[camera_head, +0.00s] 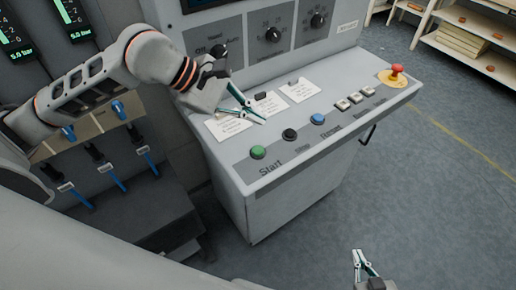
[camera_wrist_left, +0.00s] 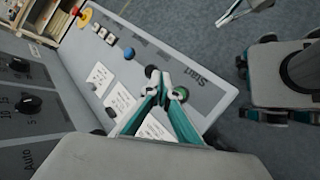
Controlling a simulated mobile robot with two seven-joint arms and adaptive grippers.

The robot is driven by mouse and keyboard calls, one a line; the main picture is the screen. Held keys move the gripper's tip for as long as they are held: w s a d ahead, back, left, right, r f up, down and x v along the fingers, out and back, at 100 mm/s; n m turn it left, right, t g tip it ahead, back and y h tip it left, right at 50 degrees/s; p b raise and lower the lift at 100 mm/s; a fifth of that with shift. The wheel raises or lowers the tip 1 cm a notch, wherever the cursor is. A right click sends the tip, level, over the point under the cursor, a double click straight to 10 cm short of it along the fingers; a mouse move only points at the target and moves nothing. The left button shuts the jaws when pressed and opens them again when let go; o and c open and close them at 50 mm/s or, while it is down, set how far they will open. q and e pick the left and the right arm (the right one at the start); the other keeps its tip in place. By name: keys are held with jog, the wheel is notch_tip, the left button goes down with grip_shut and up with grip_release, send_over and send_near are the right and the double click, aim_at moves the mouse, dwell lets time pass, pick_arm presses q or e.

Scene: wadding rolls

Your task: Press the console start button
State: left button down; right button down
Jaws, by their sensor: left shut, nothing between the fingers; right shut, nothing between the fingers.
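The green start button (camera_head: 258,152) sits at the left end of the row on the grey console (camera_head: 300,150), above the word "Start". My left gripper (camera_head: 262,120) is shut and empty, above the paper cards behind the button and apart from it in the head view. In the left wrist view the green button (camera_wrist_left: 180,94) shows just beside the fingertips (camera_wrist_left: 164,76); I cannot tell the height gap there. My right gripper (camera_head: 362,256) is shut and empty, low over the floor in front of the console.
A black button (camera_head: 290,134), a blue button (camera_head: 318,119), several pale keys (camera_head: 355,97) and a red mushroom button (camera_head: 396,70) run along the console to the right. Paper cards (camera_head: 300,90) lie behind. Shelves (camera_head: 470,40) stand far right; the floor (camera_head: 420,190) in front is clear.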

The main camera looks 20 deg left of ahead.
aim_at(255, 150)
pick_arm(q)
notch_tip(255, 150, down, 8)
jog(key=b, duration=0.4)
jog(key=shift+f+b, duration=0.35)
jog(key=shift+r, duration=0.1)
dwell(0.9)
jog(key=shift+f, duration=0.2)
jog(key=shift+f+b, duration=0.3)
jog(key=shift+b, duration=0.1)
dwell(0.4)
